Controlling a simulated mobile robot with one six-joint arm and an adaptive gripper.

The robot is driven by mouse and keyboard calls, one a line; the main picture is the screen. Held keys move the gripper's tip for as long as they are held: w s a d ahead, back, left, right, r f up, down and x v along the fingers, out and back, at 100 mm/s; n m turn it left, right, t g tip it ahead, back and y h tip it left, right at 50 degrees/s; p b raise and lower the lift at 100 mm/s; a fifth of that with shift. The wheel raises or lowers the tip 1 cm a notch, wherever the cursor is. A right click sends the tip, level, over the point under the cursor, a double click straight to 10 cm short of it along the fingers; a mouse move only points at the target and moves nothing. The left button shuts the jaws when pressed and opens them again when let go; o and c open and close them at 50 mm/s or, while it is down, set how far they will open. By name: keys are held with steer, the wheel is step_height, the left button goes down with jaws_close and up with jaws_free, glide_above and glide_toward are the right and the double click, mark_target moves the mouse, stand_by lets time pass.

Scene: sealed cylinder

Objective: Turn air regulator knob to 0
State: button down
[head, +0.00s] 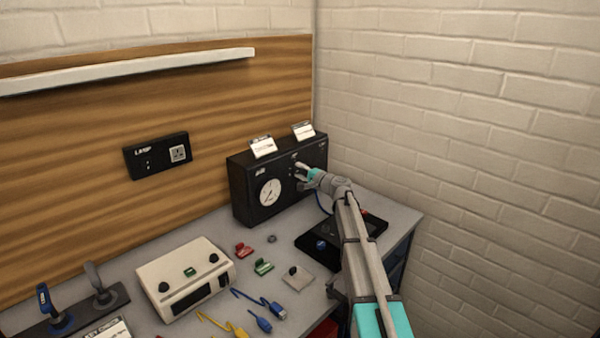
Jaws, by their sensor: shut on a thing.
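The black regulator box (242,207) stands at the back right of the bench, against the wooden panel. A round white gauge (270,192) with a dark needle is on its front; the reading is too small to tell. My gripper (299,169) is at the front face of the box, to the right of the gauge. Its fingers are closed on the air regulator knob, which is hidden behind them. The knob's setting cannot be seen.
A black tray-like base (312,247) lies under my arm. A cream box with knobs (172,273), red and green clips (263,267), and blue and yellow cables lie on the bench. A brick wall (480,120) rises close on the right.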

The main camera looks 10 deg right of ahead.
steer(key=n, duration=0.4)
steer(key=shift+s+n, duration=0.1)
steer(key=shift+n, duration=0.2)
steer(key=shift+s+n, duration=0.1)
steer(key=shift+n, duration=2)
steer(key=shift+c, duration=1.5)
jaws_free()
steer(key=v, duration=1.2)
